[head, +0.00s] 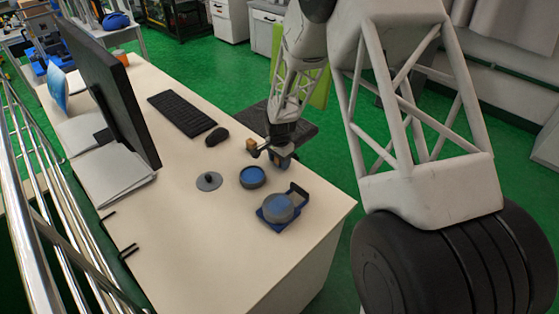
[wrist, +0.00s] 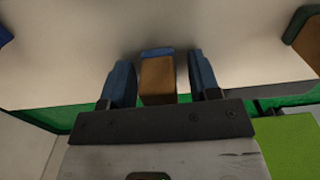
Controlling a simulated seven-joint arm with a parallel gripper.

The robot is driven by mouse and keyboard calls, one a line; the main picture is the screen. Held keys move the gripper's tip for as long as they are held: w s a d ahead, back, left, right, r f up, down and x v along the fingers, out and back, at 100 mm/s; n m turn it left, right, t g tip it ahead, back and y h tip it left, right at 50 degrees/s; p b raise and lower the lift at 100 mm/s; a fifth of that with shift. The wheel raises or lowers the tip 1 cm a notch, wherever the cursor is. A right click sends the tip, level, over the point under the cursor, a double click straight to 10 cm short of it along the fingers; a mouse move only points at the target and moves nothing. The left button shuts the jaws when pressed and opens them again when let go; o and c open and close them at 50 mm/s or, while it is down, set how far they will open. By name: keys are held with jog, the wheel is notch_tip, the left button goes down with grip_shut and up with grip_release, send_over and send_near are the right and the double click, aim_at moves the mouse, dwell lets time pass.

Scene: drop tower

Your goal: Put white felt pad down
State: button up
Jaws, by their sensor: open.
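I cannot make out a white felt pad against the pale desk (head: 180,240) in either view. My gripper (head: 277,158) is low over the desk's right side, behind the round blue container (head: 252,177). In the wrist view my gripper (wrist: 160,62) has its two blue fingers apart. A tan block with a blue edge (wrist: 157,80) shows between them, with a gap clear on its right side. Whether it touches the left finger I cannot tell.
A grey disc with a knob (head: 209,181) and a blue stand with a round grey-blue top (head: 279,208) are near the gripper. A small brown block (head: 251,144) sits beside it. A mouse (head: 217,136), keyboard (head: 182,114) and monitor (head: 105,85) stand farther left. The front desk area is clear.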

notch_tip(320, 180, up, 12)
jog(key=shift+r, duration=0.1)
dwell(0.6)
dwell(0.6)
jog(key=s+d+r+n+t, duration=0.1)
jog(key=s+d+r+n, duration=0.1)
jog(key=s+d+r, duration=0.6)
jog(key=s+d+r+n, duration=0.2)
jog(key=s+d+r, duration=0.1)
jog(key=s+r, duration=0.75)
jog(key=s+d+r+n, duration=0.1)
jog(key=s+d+r, duration=0.1)
jog(key=s, duration=0.6)
jog(key=s+d+r+n+t, duration=0.1)
jog(key=s+d+n, duration=0.1)
jog(key=s, duration=0.7)
jog(key=s+d+r+n, duration=0.1)
jog(key=s+d+r, duration=0.1)
jog(key=s, duration=0.6)
jog(key=shift+s+d+r+n+t, duration=0.3)
jog(key=shift+s+d+n, duration=0.1)
jog(key=shift+d, duration=0.3)
